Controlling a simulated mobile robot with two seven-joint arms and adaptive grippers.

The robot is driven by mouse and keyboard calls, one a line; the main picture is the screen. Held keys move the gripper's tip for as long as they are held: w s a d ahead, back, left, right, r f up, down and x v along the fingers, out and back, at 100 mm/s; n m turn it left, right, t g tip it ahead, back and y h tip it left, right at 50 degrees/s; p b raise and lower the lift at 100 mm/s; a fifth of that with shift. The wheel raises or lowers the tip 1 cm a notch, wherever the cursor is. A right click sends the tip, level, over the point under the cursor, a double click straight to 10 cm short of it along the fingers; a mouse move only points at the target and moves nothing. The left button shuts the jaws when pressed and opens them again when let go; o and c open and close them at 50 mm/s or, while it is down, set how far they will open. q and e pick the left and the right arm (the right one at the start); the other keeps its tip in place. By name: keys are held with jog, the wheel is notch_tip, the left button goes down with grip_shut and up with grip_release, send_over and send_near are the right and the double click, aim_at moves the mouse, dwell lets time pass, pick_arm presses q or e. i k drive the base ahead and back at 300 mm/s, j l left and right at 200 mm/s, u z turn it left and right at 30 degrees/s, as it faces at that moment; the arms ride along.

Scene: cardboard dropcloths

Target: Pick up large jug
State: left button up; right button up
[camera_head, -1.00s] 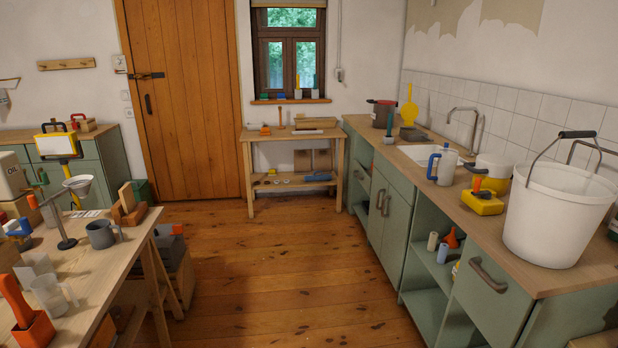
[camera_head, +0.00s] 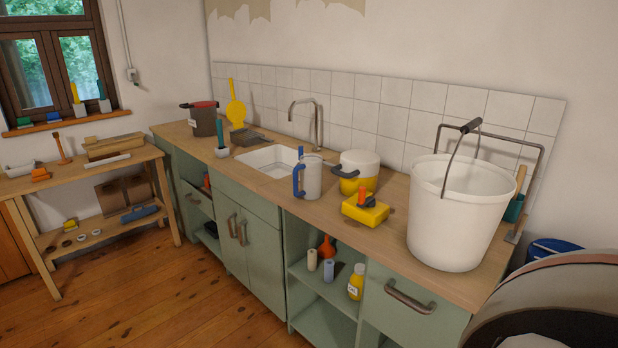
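A pale grey jug with a blue handle (camera_head: 312,178) stands upright on the wooden counter, in front of the tiled wall and just right of the sink. Its handle is on its left side. It is the only jug I can see in this view. Neither of my grippers is in view, and nothing is touching the jug.
The sink (camera_head: 268,160) is left of the jug. A yellow-and-white pot (camera_head: 358,170), a yellow tool (camera_head: 365,210) and a large white bucket (camera_head: 455,225) are to its right. A rounded grey object (camera_head: 560,315) fills the lower right corner. Floor at lower left is clear.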

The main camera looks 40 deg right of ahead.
aim_at(310, 167)
jog(key=i+j+z, duration=0.15)
jog(key=i+z, duration=0.35)
jog(key=i+j+z, duration=0.7)
jog(key=z, duration=0.2)
jog(key=i+j+z, duration=0.2)
jog(key=j+z, duration=0.25)
jog(key=i+j+z, duration=0.15)
jog(key=j+z, duration=0.25)
jog(key=i+j+z, duration=0.1)
jog(key=j+z, duration=0.35)
jog(key=l, duration=0.15)
